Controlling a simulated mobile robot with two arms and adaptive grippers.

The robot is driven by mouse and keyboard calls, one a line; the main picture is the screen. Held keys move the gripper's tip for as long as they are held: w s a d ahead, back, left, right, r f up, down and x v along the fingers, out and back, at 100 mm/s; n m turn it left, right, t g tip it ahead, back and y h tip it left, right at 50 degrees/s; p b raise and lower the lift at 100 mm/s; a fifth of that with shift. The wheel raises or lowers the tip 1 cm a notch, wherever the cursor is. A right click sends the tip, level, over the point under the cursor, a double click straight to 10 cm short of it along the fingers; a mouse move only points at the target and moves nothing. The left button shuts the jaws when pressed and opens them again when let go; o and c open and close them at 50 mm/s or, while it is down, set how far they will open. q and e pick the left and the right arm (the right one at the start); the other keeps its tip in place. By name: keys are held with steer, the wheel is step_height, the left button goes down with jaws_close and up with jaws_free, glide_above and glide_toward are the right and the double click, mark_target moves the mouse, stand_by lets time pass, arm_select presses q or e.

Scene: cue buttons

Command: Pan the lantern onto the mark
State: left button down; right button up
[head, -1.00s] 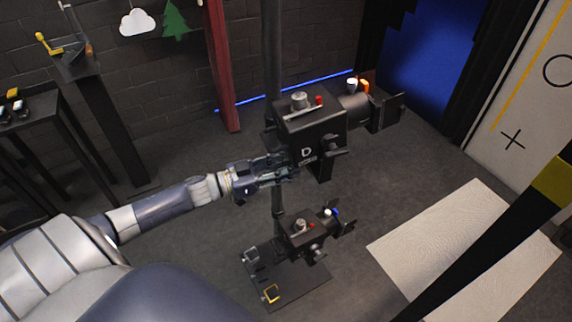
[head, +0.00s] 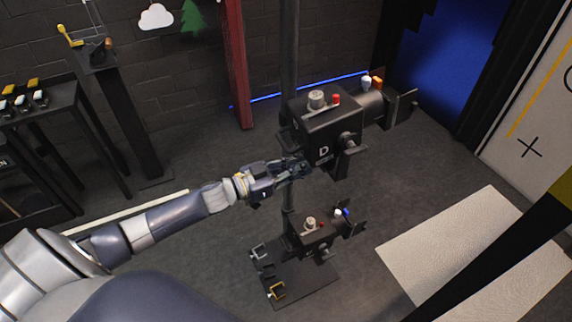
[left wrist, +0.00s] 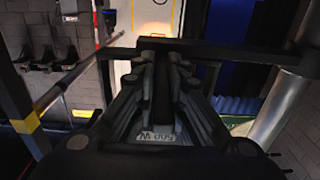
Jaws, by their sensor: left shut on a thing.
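The upper lantern, a black box marked "D" (head: 325,135), hangs on a dark vertical pole with its barn doors (head: 400,106) toward the right. My left gripper (head: 303,167) is at its rear left side, shut on a dark part there, apparently its handle; the exact grip is hard to see. In the left wrist view the fingers (left wrist: 160,62) meet at a dark crossbar (left wrist: 200,52). A cross (head: 530,147) and part of a circle show on the white panel at the right. In the left wrist view a bright light spot (left wrist: 155,28) lies beyond the fingers.
A smaller lantern (head: 318,238) is below on the same pole, above a dark base plate (head: 310,287). A black bar with a yellow band crosses the lower right. Pale mats (head: 440,245) lie on the floor. Stands (head: 125,110) are at left.

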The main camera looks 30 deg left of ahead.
steer(key=shift+s+a, duration=0.1)
arm_select(q)
steer(key=c, duration=1.6)
jaws_free()
steer(key=shift+c, duration=0.2)
arm_select(e)
steer(key=shift+s, duration=0.25)
arm_select(q)
steer(key=shift+s+a+f, duration=0.1)
steer(key=shift+s+a, duration=0.25)
steer(key=shift+s, duration=0.15)
steer(key=v, duration=1)
steer(key=shift+s+a, duration=0.25)
steer(key=shift+s, duration=0.1)
